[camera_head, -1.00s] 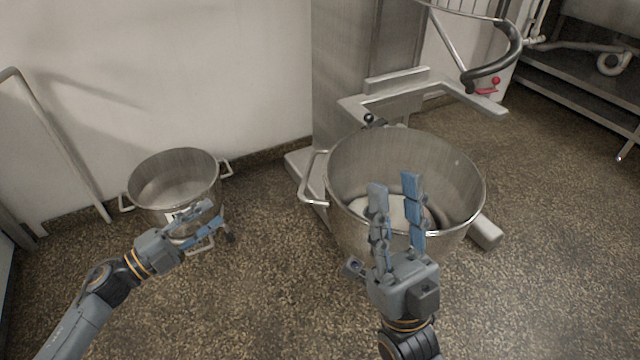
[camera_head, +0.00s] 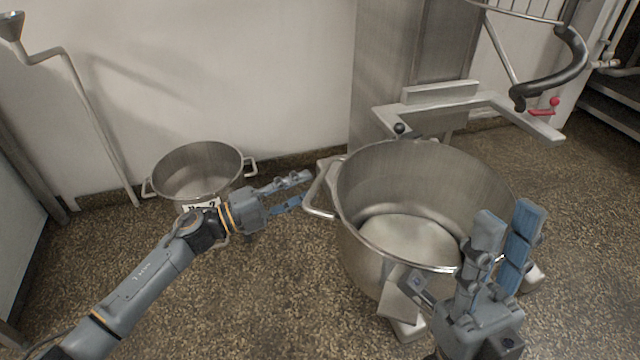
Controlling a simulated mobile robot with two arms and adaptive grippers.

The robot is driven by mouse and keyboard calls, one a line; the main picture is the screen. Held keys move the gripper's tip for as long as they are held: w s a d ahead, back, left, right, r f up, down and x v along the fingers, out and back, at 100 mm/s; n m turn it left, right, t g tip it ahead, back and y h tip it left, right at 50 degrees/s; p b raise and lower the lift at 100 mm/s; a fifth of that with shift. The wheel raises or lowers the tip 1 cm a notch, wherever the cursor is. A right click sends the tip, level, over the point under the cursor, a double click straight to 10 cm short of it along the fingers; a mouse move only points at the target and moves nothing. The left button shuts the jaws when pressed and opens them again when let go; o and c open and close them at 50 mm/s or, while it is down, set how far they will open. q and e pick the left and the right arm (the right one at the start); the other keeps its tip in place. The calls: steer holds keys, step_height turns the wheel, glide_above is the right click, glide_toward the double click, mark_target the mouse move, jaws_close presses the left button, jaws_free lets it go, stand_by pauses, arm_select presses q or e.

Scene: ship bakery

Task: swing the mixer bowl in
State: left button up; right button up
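The large steel mixer bowl (camera_head: 372,265) stands in front of the mixer, turned out from under its fork-shaped bowl support (camera_head: 460,100). Its left side handle (camera_head: 321,190) points toward my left gripper. My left gripper (camera_head: 303,188) is open, its fingertips close to that handle; I cannot tell whether they touch it. My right gripper (camera_head: 508,222) is open with fingers pointing up, in front of the bowl's near right rim, and hides part of it. The bowl looks empty, with a pale bottom.
A smaller steel bowl (camera_head: 198,172) with handles and a label stands on the floor by the wall, behind my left arm. The mixer's dark curved hook or guard (camera_head: 560,70) and a red-knobbed lever (camera_head: 545,108) are at upper right. Speckled floor at lower middle is clear.

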mark_target(319, 178)
arm_select(q)
steer(key=shift+b+x, duration=0.35)
steer(key=shift+x, duration=1.9)
steer(key=shift+c, duration=0.2)
jaws_close()
